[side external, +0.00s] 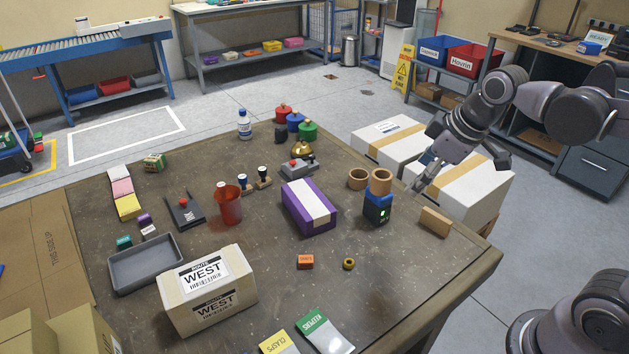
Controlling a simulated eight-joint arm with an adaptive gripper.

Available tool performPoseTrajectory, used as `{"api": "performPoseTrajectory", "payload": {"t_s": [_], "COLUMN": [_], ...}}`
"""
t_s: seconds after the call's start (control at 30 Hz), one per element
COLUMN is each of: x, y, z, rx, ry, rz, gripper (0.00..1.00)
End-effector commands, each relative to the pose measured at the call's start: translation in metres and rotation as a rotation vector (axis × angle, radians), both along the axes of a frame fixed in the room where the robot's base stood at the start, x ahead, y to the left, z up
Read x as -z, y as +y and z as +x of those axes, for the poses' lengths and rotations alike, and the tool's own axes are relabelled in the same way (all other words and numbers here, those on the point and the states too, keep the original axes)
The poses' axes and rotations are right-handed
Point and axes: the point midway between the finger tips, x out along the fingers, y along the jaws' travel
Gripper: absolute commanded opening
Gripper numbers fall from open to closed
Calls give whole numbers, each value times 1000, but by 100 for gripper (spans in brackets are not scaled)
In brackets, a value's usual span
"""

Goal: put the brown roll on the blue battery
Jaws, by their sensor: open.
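A brown roll (380,184) stands upright on top of the blue battery (376,212), which is blue and black with a green light and stands near the table's right side. A second, similar brown roll (358,180) sits on the table just behind and left of the battery. My gripper (419,185) is open and empty, to the right of the battery and apart from the roll. Its fingers are small in this view.
A purple box with a white stripe (308,207) lies left of the battery. A tan block (435,221) lies to its right. White cartons (463,190) stand beyond the table's right edge.

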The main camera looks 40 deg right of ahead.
Motion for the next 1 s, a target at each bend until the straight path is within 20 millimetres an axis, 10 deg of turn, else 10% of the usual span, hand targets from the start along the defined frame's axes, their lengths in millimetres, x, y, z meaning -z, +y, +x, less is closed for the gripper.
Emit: {"api": "performPoseTrajectory", "payload": {"t_s": [0.3,1.0], "x": [31,35], "y": [12,13], "z": [-43,-47], "rx": [364,416], "ry": [-155,-173], "rz": [226,264], "gripper": [70,70]}}
